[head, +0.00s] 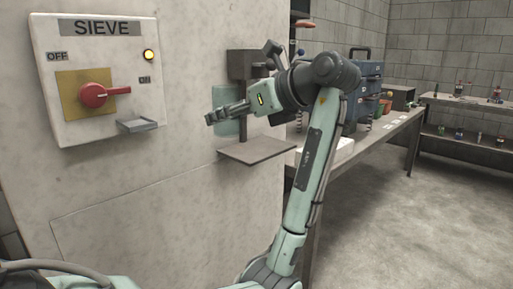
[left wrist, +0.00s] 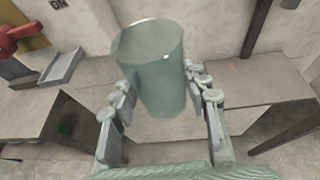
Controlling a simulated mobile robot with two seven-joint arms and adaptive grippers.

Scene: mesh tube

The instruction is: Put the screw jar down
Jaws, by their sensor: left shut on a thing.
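The screw jar (left wrist: 150,65) is a translucent greenish cup with an open top, upright between the fingers of my left gripper (left wrist: 158,92) in the left wrist view. I cannot make out any screws inside it. In the head view the jar (head: 226,97) shows partly behind my left gripper (head: 226,113), which is shut on it. Jar and gripper are in front of the pale wall panel, above a small grey shelf (head: 256,150). A gap seems to show between the jar and the shelf. My right gripper is in neither view.
A SIEVE switch box (head: 98,80) with a red knob (head: 96,95) pointing to ON and a lit yellow lamp is on the panel at left, with a small grey ledge (head: 138,125) below. A dark bracket (head: 245,65) stands above the shelf. A long workbench (head: 375,140) with bins runs behind.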

